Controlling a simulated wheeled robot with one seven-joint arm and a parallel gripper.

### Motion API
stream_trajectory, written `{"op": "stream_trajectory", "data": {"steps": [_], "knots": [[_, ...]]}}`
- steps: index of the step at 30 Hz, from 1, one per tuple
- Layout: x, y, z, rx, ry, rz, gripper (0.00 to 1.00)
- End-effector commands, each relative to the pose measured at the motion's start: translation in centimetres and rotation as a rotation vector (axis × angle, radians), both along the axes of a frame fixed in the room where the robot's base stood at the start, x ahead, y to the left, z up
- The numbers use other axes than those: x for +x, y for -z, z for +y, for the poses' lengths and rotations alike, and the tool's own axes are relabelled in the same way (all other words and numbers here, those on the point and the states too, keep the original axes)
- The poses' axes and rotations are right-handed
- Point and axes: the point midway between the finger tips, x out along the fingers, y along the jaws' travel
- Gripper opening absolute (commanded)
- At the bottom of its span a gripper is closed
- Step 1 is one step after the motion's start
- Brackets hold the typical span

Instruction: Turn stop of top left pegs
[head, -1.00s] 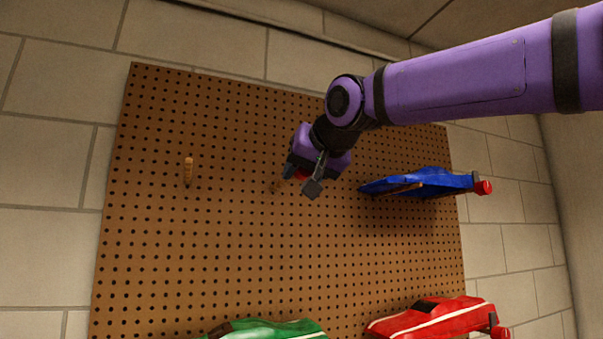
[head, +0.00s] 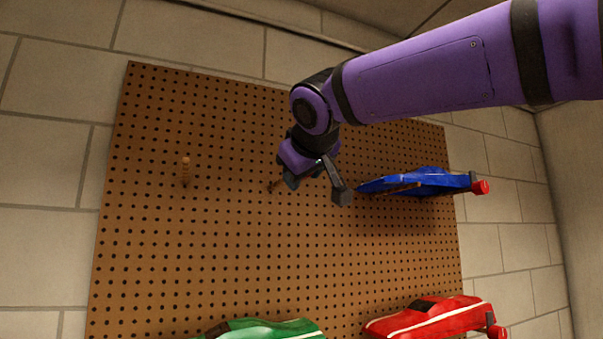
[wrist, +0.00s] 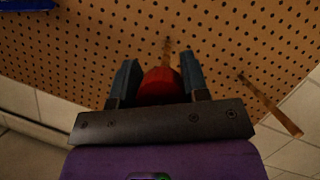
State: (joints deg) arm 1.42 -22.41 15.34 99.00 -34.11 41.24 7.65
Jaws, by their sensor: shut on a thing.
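My gripper (head: 317,186) is in front of the pegboard, at the inner one of the two upper left pegs. In the wrist view my gripper (wrist: 159,74) is shut on a round red stop (wrist: 160,88), one finger on each side. The held stop is hidden in the head view. A wooden peg (wrist: 167,48) shows just beyond the stop; its stub (head: 275,185) shows left of my gripper in the head view. A second bare wooden peg (head: 186,172) sticks out farther left; it also shows at the right of the wrist view (wrist: 268,103).
A blue racecar (head: 420,181) with a red stop (head: 480,187) sits right of my gripper. A green car (head: 265,328) and a red car (head: 430,318) are lower down. The pegboard (head: 215,235) between is bare.

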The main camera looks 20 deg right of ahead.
Motion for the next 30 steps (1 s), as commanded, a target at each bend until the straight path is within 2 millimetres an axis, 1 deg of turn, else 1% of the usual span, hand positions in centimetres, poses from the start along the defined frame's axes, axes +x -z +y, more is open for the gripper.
{"op": "stream_trajectory", "data": {"steps": [7,22,23,24,25,30], "knots": [[-0.07,-0.31,0.23,-0.074,-0.007,-0.008,0.19],[-0.11,-0.49,0.43,-0.089,-0.013,-0.013,0.19],[-0.11,-0.50,0.44,-0.089,-0.013,-0.013,0.47],[-0.12,-0.49,0.43,-0.089,-0.013,-0.013,0.57],[-0.12,-0.47,0.42,-0.089,-0.012,-0.012,0.64],[-0.08,-0.34,0.28,-0.088,-0.008,-0.009,0.64]]}}
